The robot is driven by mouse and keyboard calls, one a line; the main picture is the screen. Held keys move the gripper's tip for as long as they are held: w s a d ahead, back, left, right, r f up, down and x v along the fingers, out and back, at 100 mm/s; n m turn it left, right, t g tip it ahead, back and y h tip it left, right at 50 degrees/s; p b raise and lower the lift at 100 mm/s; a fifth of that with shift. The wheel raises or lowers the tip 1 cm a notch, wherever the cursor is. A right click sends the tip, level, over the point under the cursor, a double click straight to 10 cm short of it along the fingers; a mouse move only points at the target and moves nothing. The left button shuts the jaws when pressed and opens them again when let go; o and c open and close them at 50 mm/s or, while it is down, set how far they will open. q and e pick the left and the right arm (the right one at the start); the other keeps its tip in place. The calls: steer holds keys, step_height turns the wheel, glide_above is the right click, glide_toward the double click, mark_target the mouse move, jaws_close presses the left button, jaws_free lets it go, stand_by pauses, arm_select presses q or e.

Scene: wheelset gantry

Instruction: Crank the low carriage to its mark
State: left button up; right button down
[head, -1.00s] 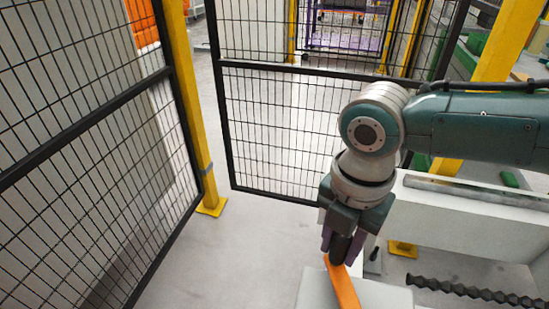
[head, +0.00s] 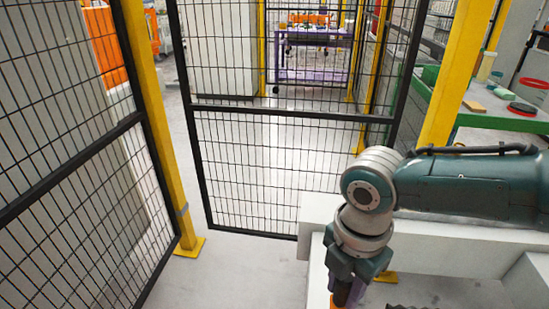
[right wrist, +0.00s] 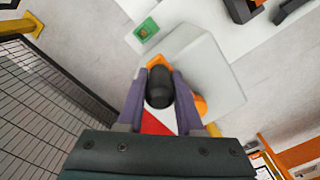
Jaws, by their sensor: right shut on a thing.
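My right gripper (head: 345,293) reaches down at the bottom edge of the head view. In the right wrist view its two purple fingers (right wrist: 160,98) are shut on a black crank knob (right wrist: 160,88). Orange crank parts (right wrist: 158,62) show around the knob, over a pale grey block (right wrist: 205,68). In the head view only a bit of orange shows under the fingers. A red and white patch (right wrist: 153,125) lies below the knob in the wrist view. I cannot make out the low carriage or its mark. My left gripper is not in view.
Black mesh fence panels (head: 290,112) stand ahead and at the left, with yellow posts (head: 160,130). A white beam (head: 450,238) runs under my right arm. A purple cart (head: 310,62) stands beyond the fence. A green bench (head: 490,115) is at the right.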

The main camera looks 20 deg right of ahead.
steer(key=c, duration=0.6)
jaws_free()
steer(key=shift+o, duration=0.2)
steer(key=shift+r, duration=0.1)
step_height(320, 180, up, 8)
steer(key=p, duration=0.3)
steer(key=shift+r, duration=0.95)
steer(key=shift+a, duration=0.1)
